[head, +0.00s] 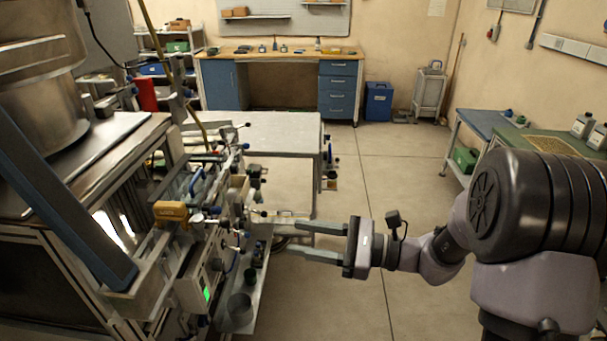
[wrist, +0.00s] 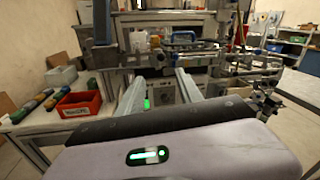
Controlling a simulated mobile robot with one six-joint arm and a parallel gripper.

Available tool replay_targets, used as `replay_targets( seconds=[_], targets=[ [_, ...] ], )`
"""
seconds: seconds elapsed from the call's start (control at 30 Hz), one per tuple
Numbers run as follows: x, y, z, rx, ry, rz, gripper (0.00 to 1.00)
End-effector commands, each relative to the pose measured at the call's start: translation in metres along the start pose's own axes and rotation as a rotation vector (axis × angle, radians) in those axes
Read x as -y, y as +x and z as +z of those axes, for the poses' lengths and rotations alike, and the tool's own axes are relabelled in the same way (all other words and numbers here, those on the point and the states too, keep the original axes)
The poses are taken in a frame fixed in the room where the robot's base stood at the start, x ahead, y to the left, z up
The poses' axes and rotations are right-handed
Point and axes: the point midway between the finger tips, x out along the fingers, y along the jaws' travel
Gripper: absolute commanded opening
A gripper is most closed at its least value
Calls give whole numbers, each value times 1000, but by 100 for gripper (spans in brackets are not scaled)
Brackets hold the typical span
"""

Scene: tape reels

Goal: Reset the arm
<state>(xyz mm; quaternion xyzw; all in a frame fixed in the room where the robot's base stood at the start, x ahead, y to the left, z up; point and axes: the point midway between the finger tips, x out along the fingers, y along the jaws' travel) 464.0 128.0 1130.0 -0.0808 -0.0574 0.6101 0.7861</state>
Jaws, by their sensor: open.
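My gripper (head: 300,242) is stretched out toward the left in the head view, over the open floor beside the machine. Its two fingers are apart with nothing between them. In the wrist view the same gripper (wrist: 162,88) points at the front of the machine, with the two pale fingers spread. The machine (head: 200,215) with its rods, knobs and a small green display stands to the left of the fingertips. In the wrist view the fingertips overlap the machine's front, and I cannot tell the exact gap. No tape reel is clearly recognizable.
A red bin (wrist: 79,109) sits on a side table left of the gripper in the wrist view. A workbench (head: 275,54) stands at the back wall. A green-topped table (head: 545,142) with bottles is at the right. The floor (head: 385,170) in the middle is clear.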

Motion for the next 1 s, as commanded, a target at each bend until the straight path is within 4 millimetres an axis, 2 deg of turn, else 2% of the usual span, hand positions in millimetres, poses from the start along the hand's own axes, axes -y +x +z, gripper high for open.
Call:
replay_targets(
  seconds=[0.07, 0.17, 0.2, 0.23, 0.3, 0.33, 0.4, 0.5, 0.6, 1.0],
  targets=[
    [-21, 5, 13, -54, -63, 77, 43],
    [-86, 6, 36, -243, -265, 296, 43],
    [-116, -3, 39, -352, -379, 398, 43],
    [-136, -12, 40, -436, -471, 466, 43],
    [-168, -42, 38, -635, -691, 596, 43],
    [-175, -56, 37, -716, -786, 636, 43],
    [-182, -86, 38, -889, -992, 699, 43],
    [-179, -117, 44, -1074, -1223, 734, 43],
    [-173, -133, 52, -1175, -1355, 738, 43],
    [-171, -138, 55, -1208, -1394, 738, 43]
  ],
)
